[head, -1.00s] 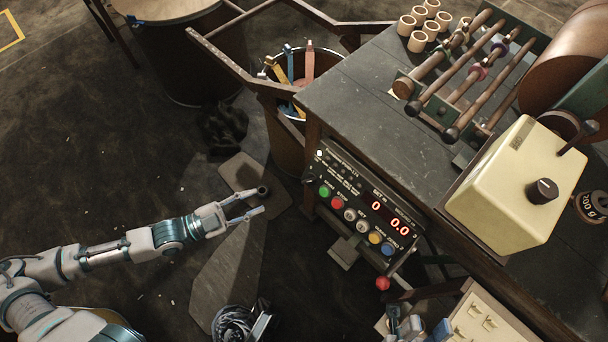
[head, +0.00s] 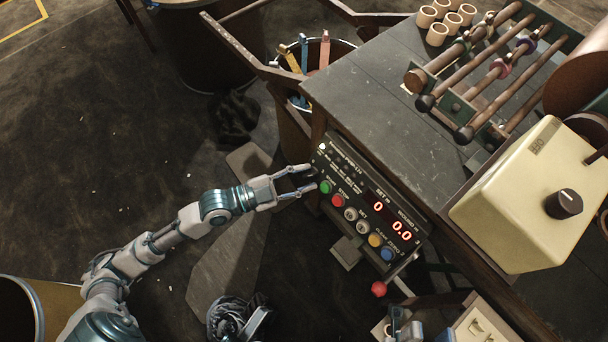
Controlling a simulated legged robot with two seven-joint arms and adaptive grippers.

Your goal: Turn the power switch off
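The control panel (head: 345,180) hangs at the front of the workbench, with a green button (head: 325,187), a red button (head: 338,200), more coloured buttons and lit red digits reading 0 and 0.0. A small white light (head: 322,147) glows at its upper left corner. I cannot clearly make out the power switch; the panel's left end is partly behind my fingers. My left gripper (head: 311,178) is open and empty, its fingertips at the panel's left edge beside the green button. Contact cannot be told. My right gripper (head: 405,328) shows only partly at the bottom edge.
A red ball-ended lever (head: 379,289) sticks out below the panel. A bin (head: 335,52) with coloured strips stands behind the panel. Floor to the left is mostly clear.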

